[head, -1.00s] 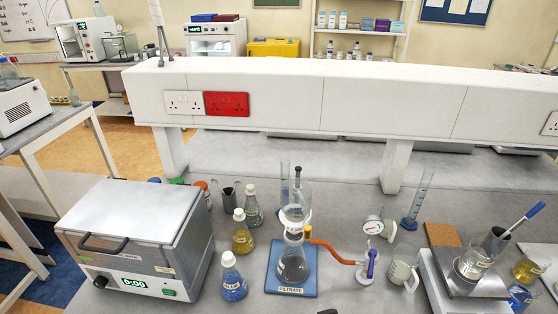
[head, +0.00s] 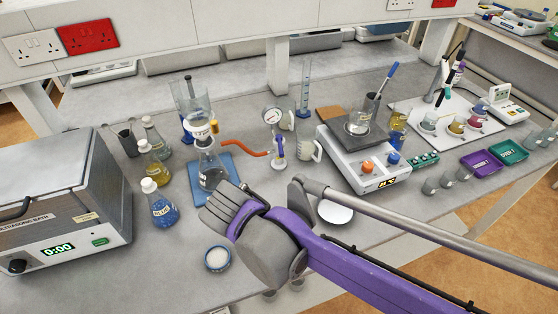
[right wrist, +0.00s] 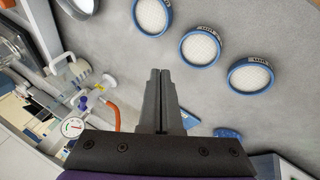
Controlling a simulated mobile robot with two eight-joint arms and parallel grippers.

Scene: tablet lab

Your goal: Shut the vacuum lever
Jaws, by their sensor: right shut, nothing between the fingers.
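The vacuum lever (head: 280,152) is a small purple handle on a white valve stand, below a round pressure gauge (head: 272,116). It looks roughly upright in the head view. A red-orange hose (head: 245,149) runs from the valve to the filtration flask (head: 210,172). My right gripper (head: 218,205) is shut and empty, in front of the flask's blue base and apart from the lever. In the right wrist view its closed fingers (right wrist: 160,78) point over bare bench, with the lever (right wrist: 83,103) and gauge (right wrist: 72,127) to the left. My left gripper is out of view.
Bottles including a blue one (head: 160,206) and an ultrasonic bath (head: 60,210) stand left. Round blue-rimmed dishes (right wrist: 250,75) lie near my right gripper.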

